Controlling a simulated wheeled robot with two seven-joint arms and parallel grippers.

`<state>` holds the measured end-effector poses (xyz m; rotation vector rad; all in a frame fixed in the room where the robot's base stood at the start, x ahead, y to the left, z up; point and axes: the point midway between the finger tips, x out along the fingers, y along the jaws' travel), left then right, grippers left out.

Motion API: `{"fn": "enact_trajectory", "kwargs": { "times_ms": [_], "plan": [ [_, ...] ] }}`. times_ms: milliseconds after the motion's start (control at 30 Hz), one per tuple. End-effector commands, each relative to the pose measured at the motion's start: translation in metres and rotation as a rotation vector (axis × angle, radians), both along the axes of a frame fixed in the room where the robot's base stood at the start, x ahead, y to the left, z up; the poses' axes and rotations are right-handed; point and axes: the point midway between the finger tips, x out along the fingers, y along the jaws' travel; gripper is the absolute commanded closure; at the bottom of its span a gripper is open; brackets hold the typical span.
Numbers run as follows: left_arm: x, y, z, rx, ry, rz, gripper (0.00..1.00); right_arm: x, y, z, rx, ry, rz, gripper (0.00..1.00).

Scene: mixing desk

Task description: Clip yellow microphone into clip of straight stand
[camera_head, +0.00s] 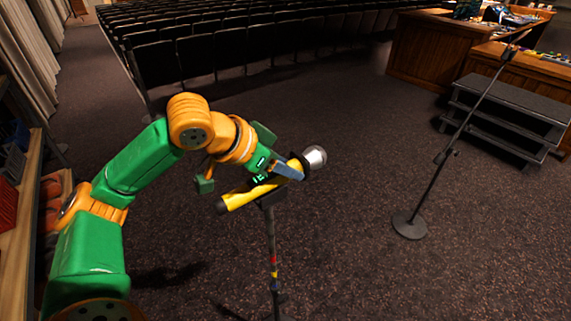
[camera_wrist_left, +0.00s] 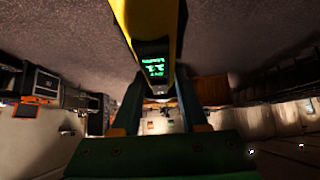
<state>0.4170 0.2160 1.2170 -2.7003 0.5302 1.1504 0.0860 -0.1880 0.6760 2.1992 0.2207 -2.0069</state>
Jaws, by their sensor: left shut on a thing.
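The yellow microphone (camera_head: 240,197), with a silver mesh head and dark collar, lies nearly level in the head view, its head end to the upper right. My left gripper (camera_head: 284,172) is shut on it near the head. In the left wrist view, the yellow body with a green display (camera_wrist_left: 150,30) runs up from between the fingers. A dark upright stand (camera_head: 271,240) with coloured bands rises directly beneath the microphone. Its top meets the microphone's underside in the picture; whether the microphone is seated in a clip is hidden. My right gripper is out of view.
Another dark stand (camera_head: 440,160) with a round base and leaning pole stands at the right. Dark steps (camera_head: 500,120) and a wooden desk (camera_head: 430,50) are behind it. Seat rows (camera_head: 200,50) fill the back; a wooden shelf (camera_head: 22,220) is at left. Carpet between is clear.

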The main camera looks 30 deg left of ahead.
Motion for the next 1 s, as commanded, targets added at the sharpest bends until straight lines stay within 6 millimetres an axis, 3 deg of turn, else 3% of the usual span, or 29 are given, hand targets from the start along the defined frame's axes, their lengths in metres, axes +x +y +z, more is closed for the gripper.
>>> {"fn": "enact_trajectory", "kwargs": {
  "times_ms": [500, 967, 1000],
  "plan": [
    [0.000, 0.000, -0.013, 0.000, 0.000, 0.000, 1.00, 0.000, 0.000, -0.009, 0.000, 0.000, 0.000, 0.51],
    [0.000, 0.000, -0.012, 0.000, -0.001, 0.000, 1.00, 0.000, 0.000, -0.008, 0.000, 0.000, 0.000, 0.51],
    [0.000, 0.000, -0.012, 0.000, -0.001, 0.000, 0.51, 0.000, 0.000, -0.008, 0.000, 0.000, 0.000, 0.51]
  ]
}}
